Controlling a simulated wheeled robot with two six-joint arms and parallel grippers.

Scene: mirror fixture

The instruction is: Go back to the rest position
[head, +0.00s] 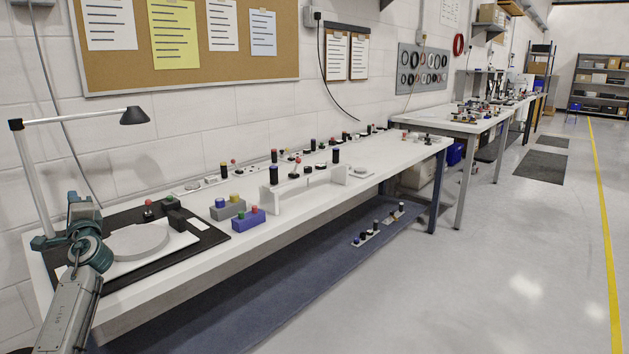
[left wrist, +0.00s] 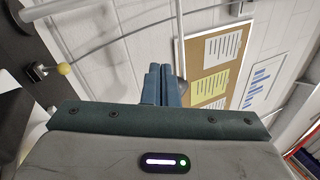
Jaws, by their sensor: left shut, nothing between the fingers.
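My left gripper (head: 82,205) is at the left of the head view, over the near left end of the long white bench. Its fingers also show in the left wrist view (left wrist: 162,84), side by side, shut and empty. They point toward the wall and its cork board. In the head view the gripper stands in front of part of the black mat (head: 208,237), left of the grey round disc (head: 136,242). It holds nothing. My right gripper is in no view.
A desk lamp (head: 135,116) reaches over the bench's left end, close to my left gripper. Blue (head: 248,219) and grey (head: 228,209) button blocks and a white fixture (head: 300,198) stand farther along the bench. The floor to the right (head: 460,280) is clear.

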